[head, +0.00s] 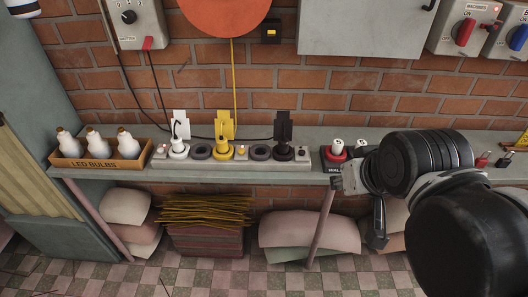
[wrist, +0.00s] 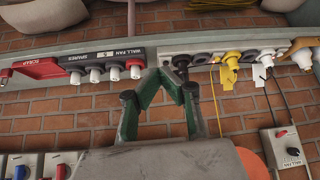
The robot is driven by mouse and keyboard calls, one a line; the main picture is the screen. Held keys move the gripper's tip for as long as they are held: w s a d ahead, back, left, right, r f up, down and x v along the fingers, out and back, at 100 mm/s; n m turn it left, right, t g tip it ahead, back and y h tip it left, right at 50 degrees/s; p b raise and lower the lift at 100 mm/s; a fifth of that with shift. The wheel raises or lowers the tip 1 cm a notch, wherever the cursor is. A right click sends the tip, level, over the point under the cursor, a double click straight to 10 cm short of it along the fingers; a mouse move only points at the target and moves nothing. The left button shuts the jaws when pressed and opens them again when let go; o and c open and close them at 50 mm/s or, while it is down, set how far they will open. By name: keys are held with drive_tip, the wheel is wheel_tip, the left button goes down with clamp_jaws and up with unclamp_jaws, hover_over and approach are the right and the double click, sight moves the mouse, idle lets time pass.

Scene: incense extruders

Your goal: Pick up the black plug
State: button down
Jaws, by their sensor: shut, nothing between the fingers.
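The black plug (head: 284,150) sits upright at the right part of the white power strip (head: 219,153) on the shelf, with a black tag (head: 284,124) standing behind it. In the wrist view, which looks upside down, the black plug (wrist: 181,62) shows just beyond the fingertips and a little to the right. My gripper (wrist: 160,76) is shut and empty, its green-grey fingers meeting in front of the shelf. In the head view my arm is at the right, and the fingertips are hard to make out there. I cannot tell whether the fingers touch the plug.
A white plug (head: 178,148) and a yellow plug (head: 224,148) sit left on the strip, with dark round pieces between. A wall fan spares rack (wrist: 104,66) and red scrap tray (wrist: 38,68) stand close by. An LED bulbs box (head: 101,160) is at far left.

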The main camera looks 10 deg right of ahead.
drive_tip(key=c, duration=2.4)
unclamp_jaws()
drive_tip(key=o, duration=0.9)
drive_tip(key=shift+c, duration=0.2)
